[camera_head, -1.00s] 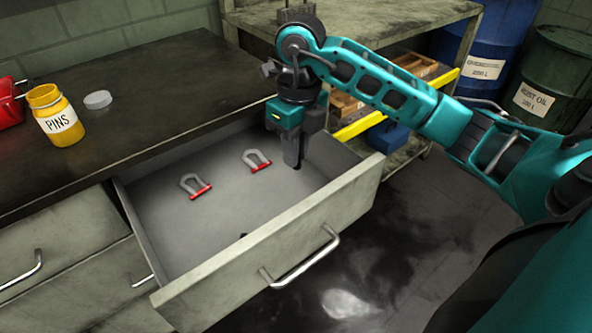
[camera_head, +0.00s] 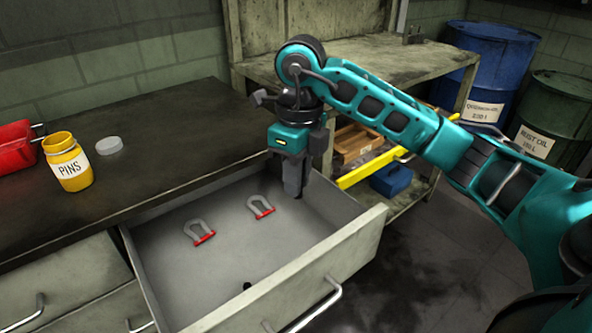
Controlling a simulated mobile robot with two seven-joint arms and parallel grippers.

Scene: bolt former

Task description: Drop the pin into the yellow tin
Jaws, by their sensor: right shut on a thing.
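The yellow tin (camera_head: 69,160) stands upright and open on the dark worktop at the left, with a "PINS" label on its side. My right gripper (camera_head: 297,194) points down over the right part of the open drawer. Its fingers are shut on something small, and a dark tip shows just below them. It is too small and hidden to make out clearly as the pin. The gripper is well to the right of the tin. My left gripper is not in view.
The open drawer (camera_head: 190,285) holds two shackles with red pins (camera_head: 198,232) (camera_head: 261,206) and a small dark spot. A pale round lid (camera_head: 109,145) and a red box (camera_head: 14,148) flank the tin. A bench (camera_head: 405,62) and drums (camera_head: 490,65) stand behind.

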